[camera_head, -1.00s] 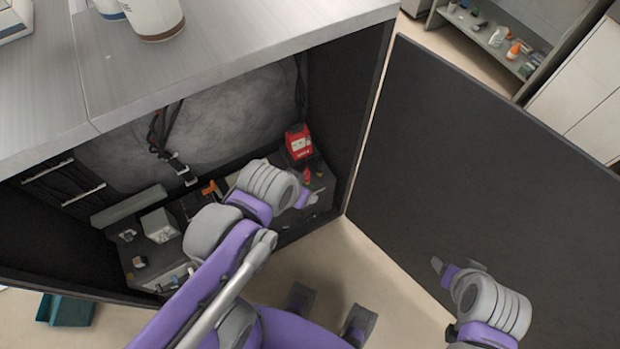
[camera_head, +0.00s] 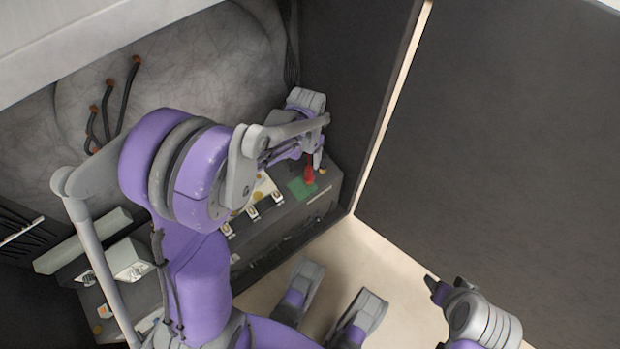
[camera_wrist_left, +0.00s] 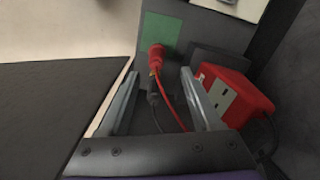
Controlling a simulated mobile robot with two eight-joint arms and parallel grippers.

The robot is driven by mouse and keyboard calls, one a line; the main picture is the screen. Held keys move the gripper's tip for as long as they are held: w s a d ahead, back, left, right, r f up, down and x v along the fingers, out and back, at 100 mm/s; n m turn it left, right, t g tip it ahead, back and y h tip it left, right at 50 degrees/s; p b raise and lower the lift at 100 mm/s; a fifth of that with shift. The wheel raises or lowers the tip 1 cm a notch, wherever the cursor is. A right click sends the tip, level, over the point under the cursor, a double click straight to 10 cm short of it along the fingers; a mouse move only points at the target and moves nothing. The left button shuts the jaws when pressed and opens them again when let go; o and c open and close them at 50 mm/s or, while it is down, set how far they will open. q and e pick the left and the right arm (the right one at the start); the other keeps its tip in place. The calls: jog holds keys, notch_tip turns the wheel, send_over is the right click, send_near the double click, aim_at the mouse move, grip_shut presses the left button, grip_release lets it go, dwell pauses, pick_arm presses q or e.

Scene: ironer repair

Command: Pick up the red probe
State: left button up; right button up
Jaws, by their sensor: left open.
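The red probe (camera_head: 309,172) stands by a green patch (camera_head: 299,188) on the dark ledge inside the cabinet. In the left wrist view the probe (camera_wrist_left: 156,56) shows just beyond and between the open fingertips of my left gripper (camera_wrist_left: 160,76), with a black part and a red lead below it. I cannot tell whether a finger touches it. In the head view my left gripper (camera_head: 314,157) is right above the probe. My right gripper (camera_head: 432,285) is at the lower right, away from the probe; its jaw opening is unclear.
A red meter box (camera_wrist_left: 235,95) with a pale face stands close to the right finger in the wrist view; the arm hides it in the head view. The open dark door (camera_head: 480,150) fills the right side. Several terminals line the ledge. The cabinet's side wall (camera_head: 355,75) is close.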

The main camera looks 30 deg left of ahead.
aim_at(309, 168)
pick_arm(q)
jog(key=f+b, duration=0.1)
jog(key=f, duration=0.4)
jog(key=f+b, duration=0.1)
jog(key=f, duration=0.2)
jog(key=shift+d+f+b, duration=0.25)
jog(key=shift+d+b, duration=0.05)
jog(key=shift+b, duration=0.05)
jog(key=shift+r, duration=0.1)
grip_shut()
